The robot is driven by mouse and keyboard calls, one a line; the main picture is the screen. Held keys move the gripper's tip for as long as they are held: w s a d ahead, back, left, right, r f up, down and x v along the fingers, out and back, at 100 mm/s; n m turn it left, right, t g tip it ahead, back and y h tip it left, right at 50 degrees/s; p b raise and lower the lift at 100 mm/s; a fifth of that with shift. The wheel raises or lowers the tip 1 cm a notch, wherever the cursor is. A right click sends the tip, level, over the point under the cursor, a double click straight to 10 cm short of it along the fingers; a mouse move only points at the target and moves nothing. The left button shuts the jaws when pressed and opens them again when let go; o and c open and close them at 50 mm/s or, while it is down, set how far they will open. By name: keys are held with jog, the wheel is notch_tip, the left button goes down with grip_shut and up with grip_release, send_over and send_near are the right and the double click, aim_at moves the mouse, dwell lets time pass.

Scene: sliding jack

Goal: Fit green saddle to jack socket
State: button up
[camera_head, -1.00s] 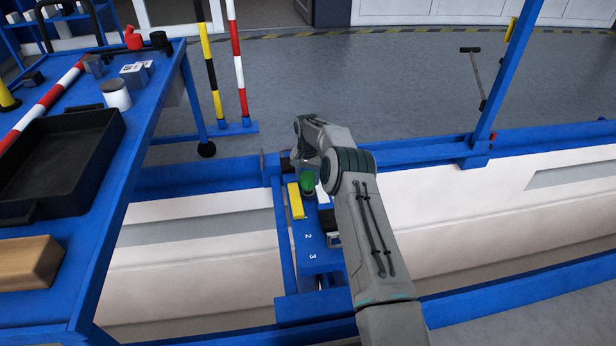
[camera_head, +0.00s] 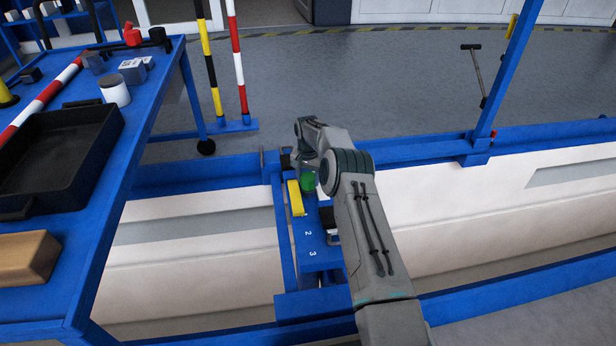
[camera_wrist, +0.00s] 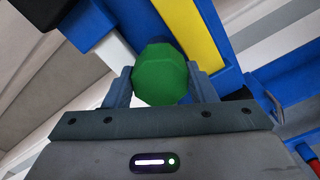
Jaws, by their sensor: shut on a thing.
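The green saddle (camera_wrist: 161,76) sits between the two fingers of my gripper (camera_wrist: 160,88) in the wrist view. It looks like a many-sided green block, and my gripper is shut on it. The jack socket cannot be made out; the saddle and my arm cover that area. I cannot tell whether the saddle touches the jack.
A blue bench (camera_head: 110,215) on the left carries a black tray (camera_head: 70,140), a wooden block (camera_head: 25,258) and a white jar (camera_head: 115,92). White pit walls (camera_head: 195,265) and blue rails (camera_head: 415,155) surround the jack. Striped poles (camera_head: 237,65) stand behind.

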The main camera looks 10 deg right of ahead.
aim_at(308, 177)
jog(key=shift+f, duration=0.75)
jog(key=o, duration=1.1)
notch_tip(308, 177, up, 14)
jog(key=p, duration=0.5)
jog(key=shift+f+p, duration=0.1)
jog(key=shift+p, duration=0.3)
